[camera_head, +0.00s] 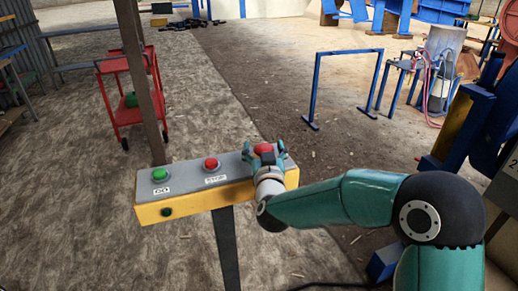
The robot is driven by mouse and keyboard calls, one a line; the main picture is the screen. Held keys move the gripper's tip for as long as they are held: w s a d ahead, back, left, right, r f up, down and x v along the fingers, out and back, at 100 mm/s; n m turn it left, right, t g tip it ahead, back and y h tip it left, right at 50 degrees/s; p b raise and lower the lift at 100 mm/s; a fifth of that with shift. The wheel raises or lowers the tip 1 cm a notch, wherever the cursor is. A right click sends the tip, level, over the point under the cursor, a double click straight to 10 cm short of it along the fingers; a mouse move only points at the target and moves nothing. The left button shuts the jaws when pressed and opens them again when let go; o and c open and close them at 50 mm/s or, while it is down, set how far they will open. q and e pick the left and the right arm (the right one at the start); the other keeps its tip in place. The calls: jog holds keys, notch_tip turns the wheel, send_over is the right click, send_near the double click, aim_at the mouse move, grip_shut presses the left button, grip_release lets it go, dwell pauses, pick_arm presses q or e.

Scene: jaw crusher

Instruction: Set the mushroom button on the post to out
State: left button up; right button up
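A yellow box with a grey top (222,180) sits on a dark post (226,250) in the head view. It carries a green button (159,174) at its left end and a red STOP button (211,164) near the middle. A red mushroom button (263,148) is at its right end, partly hidden by my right gripper (265,151). The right gripper's fingers stand apart, one on each side of the mushroom button. Whether they touch it is hard to tell. Whether the button is in or out cannot be told. My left gripper is not in view.
A red trolley (120,98) stands at the left behind a brown upright post (139,80). A blue frame (346,53) stands on the floor further back. Blue and yellow machine parts (470,125) rise at the right. The floor left of the box is clear.

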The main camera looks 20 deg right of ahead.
grip_shut()
jog(key=shift+r, duration=0.8)
grip_release()
jog(key=shift+f, duration=0.1)
jog(key=shift+s, duration=0.1)
jog(key=v, duration=1.1)
jog(key=shift+s+a, duration=0.2)
jog(key=shift+s, duration=0.2)
jog(key=shift+d, duration=0.1)
